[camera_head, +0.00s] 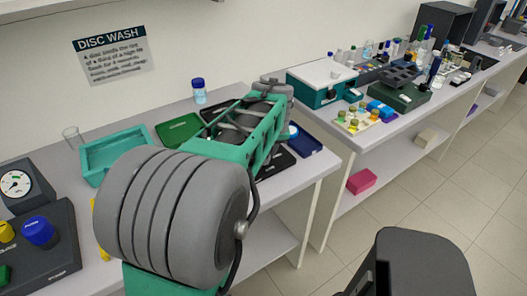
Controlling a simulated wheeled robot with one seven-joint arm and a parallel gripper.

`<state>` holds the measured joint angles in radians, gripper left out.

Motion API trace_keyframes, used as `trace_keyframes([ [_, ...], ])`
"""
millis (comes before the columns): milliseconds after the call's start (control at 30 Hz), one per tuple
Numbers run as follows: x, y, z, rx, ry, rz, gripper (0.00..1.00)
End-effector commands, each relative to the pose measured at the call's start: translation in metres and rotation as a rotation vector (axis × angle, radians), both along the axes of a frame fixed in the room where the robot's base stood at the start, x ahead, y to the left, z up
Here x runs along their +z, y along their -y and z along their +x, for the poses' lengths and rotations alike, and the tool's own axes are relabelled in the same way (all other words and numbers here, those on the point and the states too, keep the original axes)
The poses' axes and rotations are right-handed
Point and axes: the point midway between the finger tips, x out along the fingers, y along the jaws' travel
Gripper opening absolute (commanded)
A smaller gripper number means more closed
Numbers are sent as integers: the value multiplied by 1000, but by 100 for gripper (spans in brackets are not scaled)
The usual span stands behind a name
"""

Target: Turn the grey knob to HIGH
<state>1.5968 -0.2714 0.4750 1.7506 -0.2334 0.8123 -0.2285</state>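A dark control panel (62,262) lies at the lower left edge of the head view, cut off by the frame. It carries a blue knob (40,232), a yellow knob (6,232) and part of a green control (4,274). I see no grey knob and no HIGH mark; they may be outside the frame or hidden. A dark box with a round white gauge (16,183) stands behind the panel. My arm, grey and teal, fills the middle of the view. I cannot make out my gripper.
A DISC WASH sign (112,55) hangs above. A crowded second bench runs right. The floor (480,175) at right is clear.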

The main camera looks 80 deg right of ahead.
Motion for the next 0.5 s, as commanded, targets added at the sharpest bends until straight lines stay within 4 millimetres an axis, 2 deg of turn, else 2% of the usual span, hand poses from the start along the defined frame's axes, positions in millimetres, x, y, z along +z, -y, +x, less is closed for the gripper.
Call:
trace_keyframes([
  [300,1,1,-2,264,1,1,0],
  [500,0,1,-2,377,1,3,0],
])
